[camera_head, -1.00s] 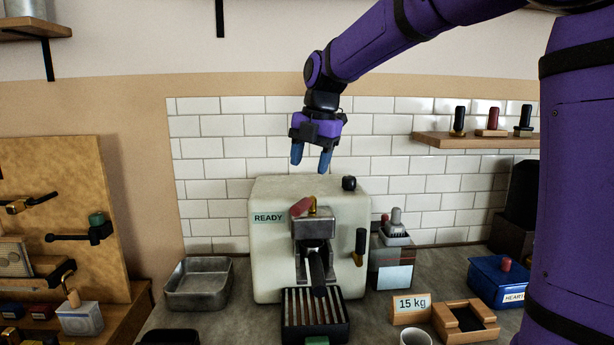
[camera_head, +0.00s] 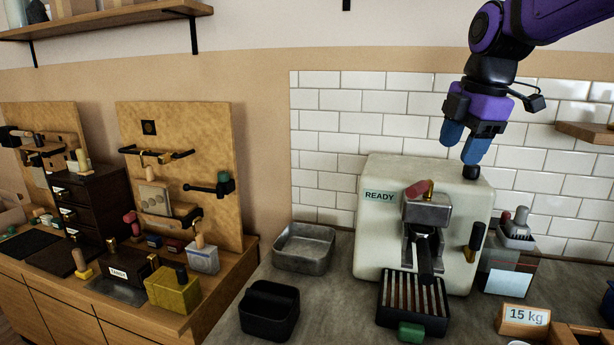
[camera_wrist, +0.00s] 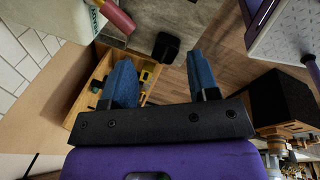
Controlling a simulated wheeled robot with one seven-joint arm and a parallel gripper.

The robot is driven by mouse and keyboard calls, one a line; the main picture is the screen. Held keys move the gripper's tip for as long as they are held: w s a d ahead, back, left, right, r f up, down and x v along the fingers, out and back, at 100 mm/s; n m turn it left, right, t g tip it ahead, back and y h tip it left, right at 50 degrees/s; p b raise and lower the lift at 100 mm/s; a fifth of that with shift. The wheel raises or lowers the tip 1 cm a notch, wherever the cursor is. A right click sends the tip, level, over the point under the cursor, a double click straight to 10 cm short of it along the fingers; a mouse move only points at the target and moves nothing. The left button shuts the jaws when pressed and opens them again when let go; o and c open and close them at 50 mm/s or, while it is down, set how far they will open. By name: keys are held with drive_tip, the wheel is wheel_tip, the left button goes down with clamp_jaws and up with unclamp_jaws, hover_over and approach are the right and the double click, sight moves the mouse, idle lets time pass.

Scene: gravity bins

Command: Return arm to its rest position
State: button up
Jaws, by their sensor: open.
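My gripper (camera_head: 463,143) is purple and black with two blue fingers. It is raised in front of the white-tiled wall, above the cream machine marked READY (camera_head: 375,235). In the wrist view my gripper (camera_wrist: 160,85) shows its fingers apart with nothing between them. The machine has a red-handled lever (camera_head: 418,188) on its front and a dark handle (camera_head: 476,240) on its right side. My purple arm comes in from the upper right.
A metal pan (camera_head: 304,250) and a black bin (camera_head: 269,312) stand left of the machine. Tool boards (camera_head: 222,130) and a cluttered cabinet are at the left. Space above the pan is clear.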

drive_tip(key=s+d+f+m+t, duration=0.1)
drive_tip(key=s+f+m, duration=0.2)
drive_tip(key=s+m, duration=0.7)
drive_tip(key=s+d+f+m+t+h, duration=0.1)
drive_tip(key=s+d+f+m, duration=0.1)
drive_tip(key=s+m, duration=0.8)
drive_tip(key=shift+s+f+t, duration=0.3)
drive_tip(key=shift+s+f, duration=0.3)
drive_tip(key=shift+f, duration=0.3)
